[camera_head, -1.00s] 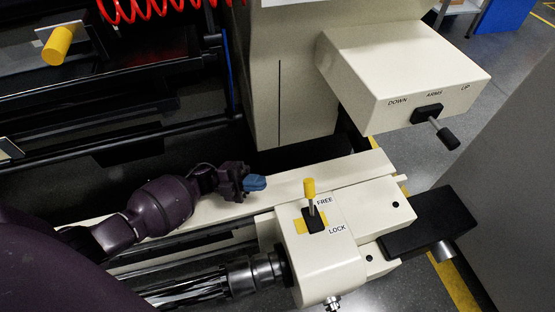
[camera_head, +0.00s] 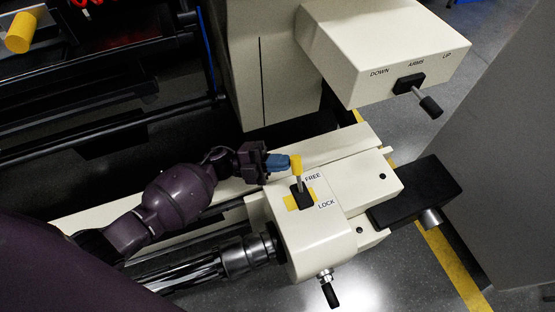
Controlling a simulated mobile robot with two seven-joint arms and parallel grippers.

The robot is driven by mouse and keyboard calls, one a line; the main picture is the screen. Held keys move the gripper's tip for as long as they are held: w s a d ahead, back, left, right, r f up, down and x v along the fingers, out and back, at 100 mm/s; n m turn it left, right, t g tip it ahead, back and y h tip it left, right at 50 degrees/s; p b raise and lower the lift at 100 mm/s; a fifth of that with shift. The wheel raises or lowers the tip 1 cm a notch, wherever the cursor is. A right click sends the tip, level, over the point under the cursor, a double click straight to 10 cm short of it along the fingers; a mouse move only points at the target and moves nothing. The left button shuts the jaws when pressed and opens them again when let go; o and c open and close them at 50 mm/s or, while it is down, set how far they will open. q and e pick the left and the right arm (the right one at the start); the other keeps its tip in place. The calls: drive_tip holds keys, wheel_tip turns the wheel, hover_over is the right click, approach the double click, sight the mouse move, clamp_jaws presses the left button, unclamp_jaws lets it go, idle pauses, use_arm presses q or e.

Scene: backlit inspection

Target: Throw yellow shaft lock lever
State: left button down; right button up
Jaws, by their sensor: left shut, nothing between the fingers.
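The yellow-tipped shaft lock lever (camera_head: 296,164) stands on the cream lock housing (camera_head: 318,232), up from a black slot over a yellow patch. It leans toward the FREE label; the LOCK label is nearer the front. My left gripper (camera_head: 284,163) is shut, its blue fingertips just left of the yellow knob, touching it or very close; I cannot tell which. Nothing shows between the fingers. My right gripper is not in view.
A cream box (camera_head: 385,45) marked DOWN, ARMS, UP has a black-handled lever (camera_head: 430,106) at upper right. A black block (camera_head: 428,190) juts out right of the housing. A dark shaft (camera_head: 195,268) enters the housing from the left. Another yellow knob (camera_head: 20,32) is at upper left.

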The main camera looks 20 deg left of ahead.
use_arm(q)
drive_tip(key=shift+r, duration=0.1)
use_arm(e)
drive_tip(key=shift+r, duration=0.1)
use_arm(q)
drive_tip(key=shift+d+r+m, duration=0.1)
drive_tip(key=shift+r+m, duration=0.05)
drive_tip(key=shift+m, duration=0.15)
drive_tip(key=shift+s+d+r+m+p, duration=0.25)
drive_tip(key=shift+r+m+p, duration=0.1)
drive_tip(key=shift+m+p, duration=0.2)
drive_tip(key=shift+s+d+r+m+g+y+p, duration=0.1)
drive_tip(key=shift+s+d+m+g+y+p, duration=0.15)
drive_tip(key=shift+s+d+m+y+p, duration=1.1)
drive_tip(key=shift+s+d+r+m+g+y+p, duration=0.2)
drive_tip(key=shift+s+d+m+y+p, duration=0.6)
drive_tip(key=shift+m+p, duration=0.6)
drive_tip(key=shift+s+d+r+m+g+y+p, duration=0.1)
drive_tip(key=shift+s+d+m+g+y+p, duration=0.15)
drive_tip(key=shift+s+d+m+y+p, duration=1.15)
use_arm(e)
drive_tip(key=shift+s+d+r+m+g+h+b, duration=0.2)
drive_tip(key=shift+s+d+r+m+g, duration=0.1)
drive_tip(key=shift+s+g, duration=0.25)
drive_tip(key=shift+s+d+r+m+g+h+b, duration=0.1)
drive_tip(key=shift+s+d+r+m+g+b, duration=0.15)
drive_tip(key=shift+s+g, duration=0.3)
